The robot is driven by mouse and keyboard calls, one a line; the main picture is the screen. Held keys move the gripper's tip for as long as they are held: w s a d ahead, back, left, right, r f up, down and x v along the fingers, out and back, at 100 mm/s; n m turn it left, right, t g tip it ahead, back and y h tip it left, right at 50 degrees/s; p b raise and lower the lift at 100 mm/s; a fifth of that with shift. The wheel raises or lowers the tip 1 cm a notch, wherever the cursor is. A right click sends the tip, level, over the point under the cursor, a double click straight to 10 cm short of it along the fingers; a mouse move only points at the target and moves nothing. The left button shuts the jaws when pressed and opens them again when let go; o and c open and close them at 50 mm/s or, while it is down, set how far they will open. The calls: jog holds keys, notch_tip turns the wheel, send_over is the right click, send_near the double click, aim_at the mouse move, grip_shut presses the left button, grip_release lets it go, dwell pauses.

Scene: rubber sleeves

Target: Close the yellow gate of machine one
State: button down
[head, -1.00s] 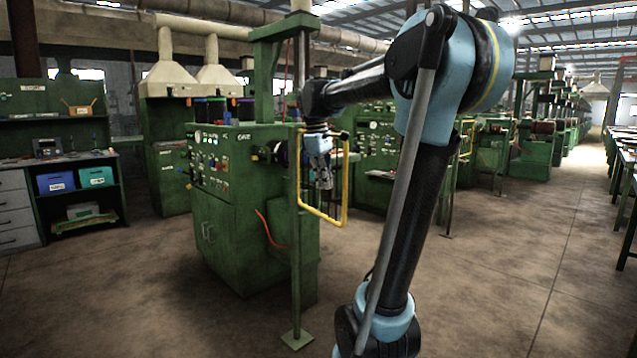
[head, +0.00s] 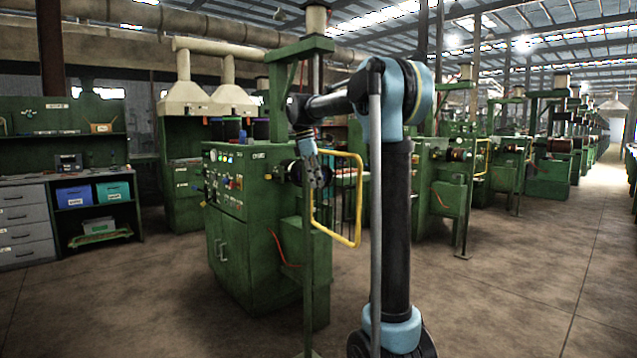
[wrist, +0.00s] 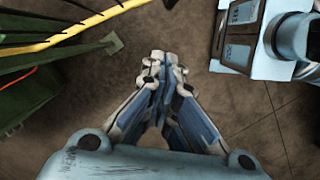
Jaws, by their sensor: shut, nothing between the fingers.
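The yellow gate (head: 358,200) is a tube frame with dark bars, mounted at the right of the green machine (head: 236,215). It stands swung out from the machine's post (head: 309,270) toward the right. In the wrist view its yellow tube (wrist: 75,32) crosses the top left corner. My gripper (head: 322,184) hangs in front of the gate's left part in the head view, pointing down. In the wrist view the gripper's fingertips (wrist: 162,58) are together and hold nothing. The gate tube lies apart from the fingertips there. My arm hides part of the view just right of the gate.
A shelf bench with a blue bin (head: 74,195) and a teal bin (head: 113,191) stands at the left. More green machines (head: 440,165) line the right. An orange-red hose (head: 281,252) hangs on the machine's side. The concrete floor (head: 500,290) at the right is clear.

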jog(key=d+f, duration=0.5)
jog(key=f, duration=0.1)
jog(key=shift+s+d+f, duration=0.3)
jog(key=shift+s, duration=0.15)
